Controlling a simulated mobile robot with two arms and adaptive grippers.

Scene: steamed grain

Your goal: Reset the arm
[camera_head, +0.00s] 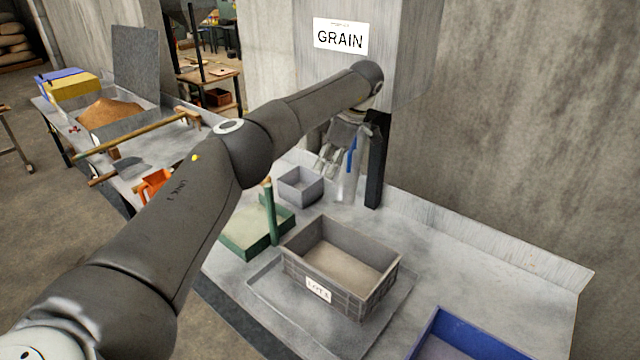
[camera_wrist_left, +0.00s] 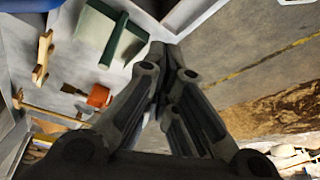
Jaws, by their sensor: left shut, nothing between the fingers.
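My left arm comes in from the left and reaches across the table. Its gripper (camera_head: 330,155) is under the grey hopper labelled GRAIN (camera_head: 341,37), near a blue lever (camera_head: 351,157). In the left wrist view the gripper's fingers (camera_wrist_left: 160,52) are closed together and empty. A small grey box (camera_head: 300,186) sits below the gripper. My right gripper is not in view.
A green tray with an upright green handle (camera_head: 272,222) stands left of the bin. A blue crate (camera_head: 428,328) is at the lower right. An orange scoop (camera_head: 157,184) and wooden-handled tools (camera_head: 140,137) lie further left. A box of brown grain (camera_head: 112,112) is at the far left.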

